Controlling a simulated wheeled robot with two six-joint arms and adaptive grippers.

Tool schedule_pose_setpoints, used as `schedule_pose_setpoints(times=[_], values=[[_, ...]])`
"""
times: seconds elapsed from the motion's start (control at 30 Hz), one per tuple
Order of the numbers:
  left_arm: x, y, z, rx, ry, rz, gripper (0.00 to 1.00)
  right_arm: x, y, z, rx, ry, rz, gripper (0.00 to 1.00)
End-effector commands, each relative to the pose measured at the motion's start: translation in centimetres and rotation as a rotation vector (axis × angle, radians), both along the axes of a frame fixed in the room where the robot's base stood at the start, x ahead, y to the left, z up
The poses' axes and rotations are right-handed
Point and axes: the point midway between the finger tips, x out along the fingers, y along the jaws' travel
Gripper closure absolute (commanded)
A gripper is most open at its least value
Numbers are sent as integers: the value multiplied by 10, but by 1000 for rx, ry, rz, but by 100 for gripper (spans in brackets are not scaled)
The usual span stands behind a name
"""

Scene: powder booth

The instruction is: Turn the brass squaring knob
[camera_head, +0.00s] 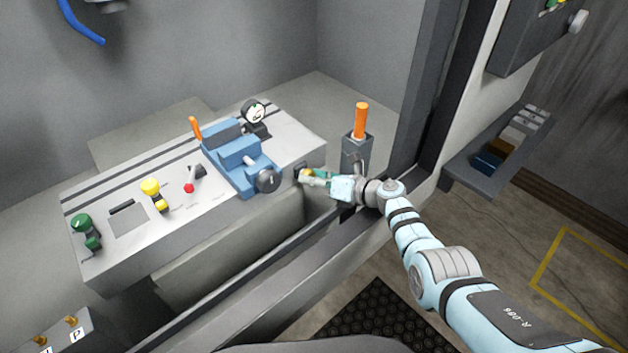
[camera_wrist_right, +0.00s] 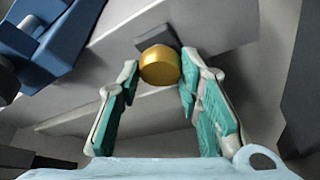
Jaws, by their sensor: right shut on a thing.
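The brass squaring knob (camera_head: 307,173) sits at the right end of the grey machine bench's front face, just right of the blue vise. In the right wrist view the knob (camera_wrist_right: 160,64) is a round golden cap in front of a dark square mount. My right gripper (camera_head: 311,178) is shut on the knob, with one fingertip on each side of it in the wrist view. The fingers partly cover the knob in the head view. My left gripper is not in view.
The blue vise (camera_head: 236,158) with a dark round handwheel (camera_head: 267,181) stands close left of the knob. An orange-handled tool in a grey holder (camera_head: 356,152) stands behind my right wrist. A dark booth frame runs below my right arm.

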Motion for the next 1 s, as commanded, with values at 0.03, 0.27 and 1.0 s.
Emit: schedule_pose_setpoints(times=[0.03,0.27,1.0], values=[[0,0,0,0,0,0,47,0,0,-1,0,2,1,95],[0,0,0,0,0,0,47,0,0,-1,-2,2,0,95],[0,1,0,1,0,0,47,-19,-21,8,-4,-3,-2,47]])
